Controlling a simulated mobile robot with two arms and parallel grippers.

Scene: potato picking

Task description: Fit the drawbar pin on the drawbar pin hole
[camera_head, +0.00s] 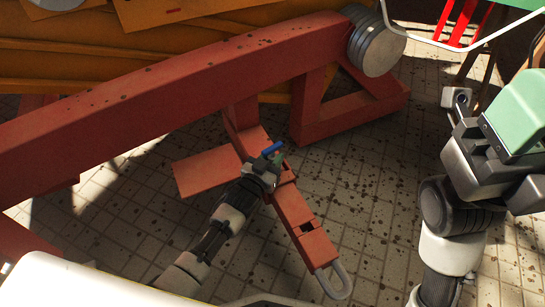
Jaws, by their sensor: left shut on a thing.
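The red drawbar (296,207) runs from beneath the large red beam down to a grey metal ring (338,283) at its near end. A dark square opening (307,227) shows in its top face; I cannot tell whether it is the pin hole. My left gripper (268,164) is over the drawbar's upper part and is shut on a small piece with a blue bar (272,148), seemingly the drawbar pin. The gripper hides most of it, and I cannot tell whether it sits in a hole. My right arm is at the right; its gripper's jaws are not clear.
The long red beam (180,87) crosses the upper left, with round grey weight plates (378,50) at its end. A red support frame (350,112) stands below them. The speckled tiled floor (385,190) is clear between the drawbar and my right arm.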

